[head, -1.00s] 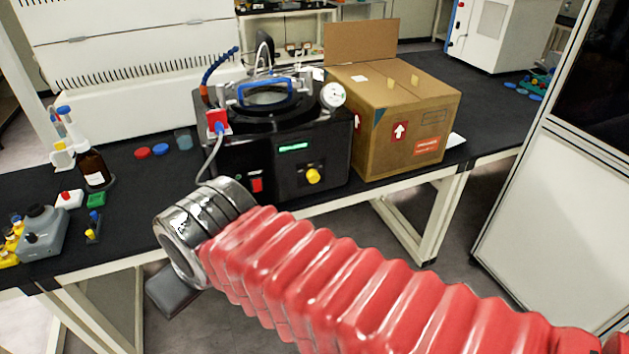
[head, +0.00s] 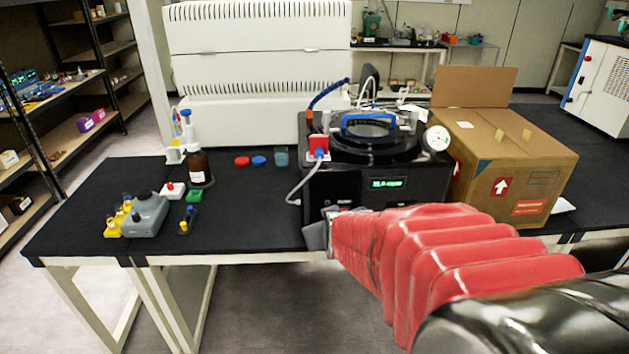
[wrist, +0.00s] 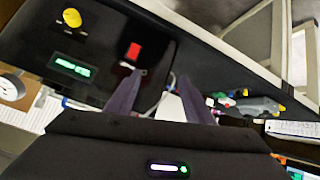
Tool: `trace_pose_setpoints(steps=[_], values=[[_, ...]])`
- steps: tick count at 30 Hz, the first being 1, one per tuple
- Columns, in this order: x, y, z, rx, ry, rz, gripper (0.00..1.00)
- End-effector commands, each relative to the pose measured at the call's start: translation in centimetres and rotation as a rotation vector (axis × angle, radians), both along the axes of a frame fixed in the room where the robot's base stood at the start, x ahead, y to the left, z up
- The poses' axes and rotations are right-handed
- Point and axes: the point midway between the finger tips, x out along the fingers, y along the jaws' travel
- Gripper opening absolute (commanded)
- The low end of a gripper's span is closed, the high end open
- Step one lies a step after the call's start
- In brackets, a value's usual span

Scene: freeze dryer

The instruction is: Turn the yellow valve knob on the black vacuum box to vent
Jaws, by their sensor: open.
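The black vacuum box (head: 322,185) stands on the dark bench, with a lit green display (head: 386,183) on its front. My red-sleeved arm hides the yellow valve knob in the head view. In the wrist view the yellow knob (wrist: 72,17) shows at the upper left on the box's front panel (wrist: 100,45), beside the display and a red switch (wrist: 133,52). My gripper (wrist: 162,95) is open and empty, its two fingers apart. The fingers point toward the panel's red-switch side, away from the knob. In the head view only a grey part of my gripper (head: 318,236) shows before the box.
A cardboard box (head: 520,180) stands close to the right of the vacuum box. A white tube (head: 304,182) hangs at the box's left front.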

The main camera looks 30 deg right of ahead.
Motion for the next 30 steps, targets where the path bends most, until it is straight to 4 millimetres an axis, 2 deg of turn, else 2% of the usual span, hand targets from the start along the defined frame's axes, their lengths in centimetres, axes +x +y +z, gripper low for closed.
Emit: trace_pose_setpoints(steps=[1, 6, 14, 23, 30], values=[[0.2, -1.5, -0.9, 0.004, -0.018, -0.013, 0.48], [0.8, -6.1, -2.9, -0.033, -0.092, -0.03, 0.48], [-0.2, -12.2, -6.1, -0.065, -0.214, -0.05, 0.48], [-3.5, -17.1, -9.6, -0.067, -0.388, -0.075, 0.48], [-7.7, -19.6, -11.7, -0.054, -0.56, -0.114, 0.48]])
